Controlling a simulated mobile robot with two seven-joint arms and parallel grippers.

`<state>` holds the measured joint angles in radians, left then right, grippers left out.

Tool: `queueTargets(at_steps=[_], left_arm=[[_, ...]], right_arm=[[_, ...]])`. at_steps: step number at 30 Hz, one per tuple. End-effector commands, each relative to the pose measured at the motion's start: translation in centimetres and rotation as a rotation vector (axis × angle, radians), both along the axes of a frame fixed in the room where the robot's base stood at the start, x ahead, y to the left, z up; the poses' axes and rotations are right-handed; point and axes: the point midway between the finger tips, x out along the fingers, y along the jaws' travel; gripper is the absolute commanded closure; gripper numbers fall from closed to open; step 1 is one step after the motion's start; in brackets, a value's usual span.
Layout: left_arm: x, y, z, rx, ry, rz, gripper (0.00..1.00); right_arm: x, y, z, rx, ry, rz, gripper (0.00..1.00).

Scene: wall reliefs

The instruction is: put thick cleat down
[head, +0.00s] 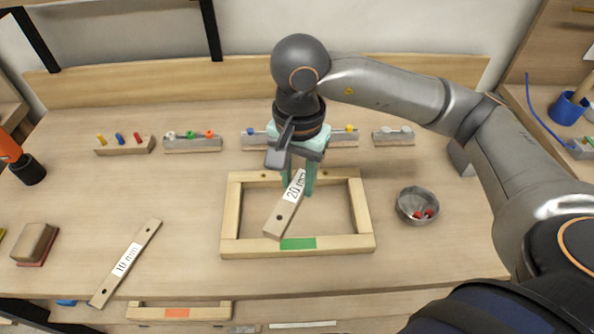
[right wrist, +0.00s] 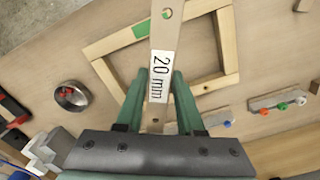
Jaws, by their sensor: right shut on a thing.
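The thick cleat (head: 281,219) is a pale wooden strip with a white "20 mm" label and a hole near its end. It is tilted across the opening of a wooden frame (head: 232,207), with its near end close to the frame's front bar. My right gripper (head: 298,183) has its green fingers shut on the cleat near the label. In the right wrist view the cleat (right wrist: 165,35) runs between the two fingers (right wrist: 160,77) and overlaps the frame (right wrist: 226,40). I cannot tell whether it touches the table. My left gripper is not in view.
A "10 mm" cleat (head: 146,236) lies left of the frame. A metal bowl (head: 417,205) with red pieces stands to its right. Racks of coloured pegs (head: 192,144) line the back. A sanding block (head: 35,243) lies at far left. Table between bowl and right edge is clear.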

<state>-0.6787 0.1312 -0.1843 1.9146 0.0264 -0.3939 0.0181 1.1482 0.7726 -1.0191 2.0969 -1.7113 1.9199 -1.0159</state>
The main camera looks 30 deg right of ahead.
Motion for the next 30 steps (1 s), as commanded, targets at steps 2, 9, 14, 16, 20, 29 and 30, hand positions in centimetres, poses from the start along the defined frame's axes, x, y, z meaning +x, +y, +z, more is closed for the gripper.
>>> queueTargets(at_steps=[2,9,14,16,20,29,30], left_arm=[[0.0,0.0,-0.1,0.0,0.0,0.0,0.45],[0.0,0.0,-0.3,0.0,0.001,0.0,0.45],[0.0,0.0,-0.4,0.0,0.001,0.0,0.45],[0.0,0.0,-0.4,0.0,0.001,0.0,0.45],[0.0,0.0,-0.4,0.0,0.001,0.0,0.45],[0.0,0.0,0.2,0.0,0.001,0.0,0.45],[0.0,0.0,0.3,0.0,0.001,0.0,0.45]], right_arm=[[-0.1,0.3,0.5,0.0,-0.002,-0.147,1.0],[-0.7,1.0,1.9,-0.002,0.003,-0.605,1.0],[-1.1,1.4,2.6,-0.006,0.002,-0.866,1.0],[-1.2,1.4,2.8,-0.007,0.003,-0.953,1.0],[-1.4,1.6,3.1,-0.008,0.002,-1.062,1.0],[1.9,-0.3,1.7,-0.012,0.008,-1.122,1.0],[2.7,-0.9,1.2,-0.014,0.006,-1.123,1.0]])
